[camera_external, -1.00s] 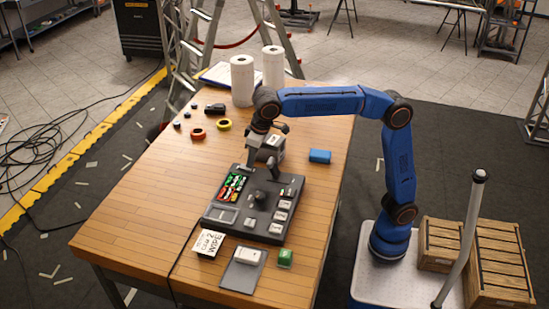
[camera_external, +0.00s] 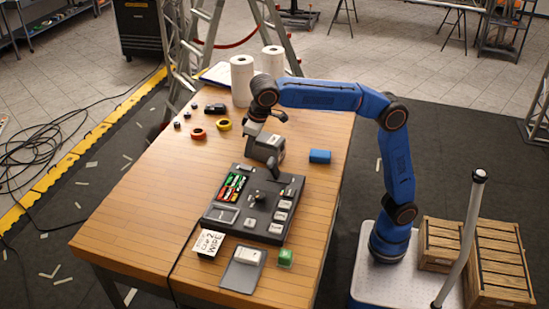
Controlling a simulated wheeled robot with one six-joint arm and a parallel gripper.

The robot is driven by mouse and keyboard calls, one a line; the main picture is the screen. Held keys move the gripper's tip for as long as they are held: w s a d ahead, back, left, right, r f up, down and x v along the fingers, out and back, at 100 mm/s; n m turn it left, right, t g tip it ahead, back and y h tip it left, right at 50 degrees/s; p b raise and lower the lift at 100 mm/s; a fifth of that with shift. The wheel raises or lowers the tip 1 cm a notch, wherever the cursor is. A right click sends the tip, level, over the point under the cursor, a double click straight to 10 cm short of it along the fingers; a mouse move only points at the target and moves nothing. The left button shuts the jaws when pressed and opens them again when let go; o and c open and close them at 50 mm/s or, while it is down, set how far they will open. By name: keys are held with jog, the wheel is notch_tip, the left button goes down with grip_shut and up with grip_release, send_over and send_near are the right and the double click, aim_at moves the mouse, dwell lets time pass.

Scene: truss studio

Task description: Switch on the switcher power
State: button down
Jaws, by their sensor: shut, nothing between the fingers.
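The switcher (camera_external: 246,206) is a dark grey console lying on the wooden table (camera_external: 150,212). It has a lit red and green button block (camera_external: 232,188) at its left, a dark knob (camera_external: 259,197) in the middle and several pale buttons (camera_external: 280,216) down its right side. I cannot tell which control is the power switch. My gripper (camera_external: 274,178) points down over the far right part of the switcher. Its fingers are together with nothing between them. The tips are close to the panel near its far edge; I cannot tell whether they touch.
A white card (camera_external: 208,244), a grey pad with a white device (camera_external: 246,256) and a green block (camera_external: 285,257) lie near the front. A blue block (camera_external: 319,156) is to the right. Tape rolls (camera_external: 223,125) and paper rolls (camera_external: 242,81) stand behind. The left tabletop is clear.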

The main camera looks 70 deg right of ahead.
jog(key=s+r, duration=0.4)
jog(key=r, duration=0.4)
jog(key=shift+s+r, duration=0.35)
jog(key=shift+r, duration=0.05)
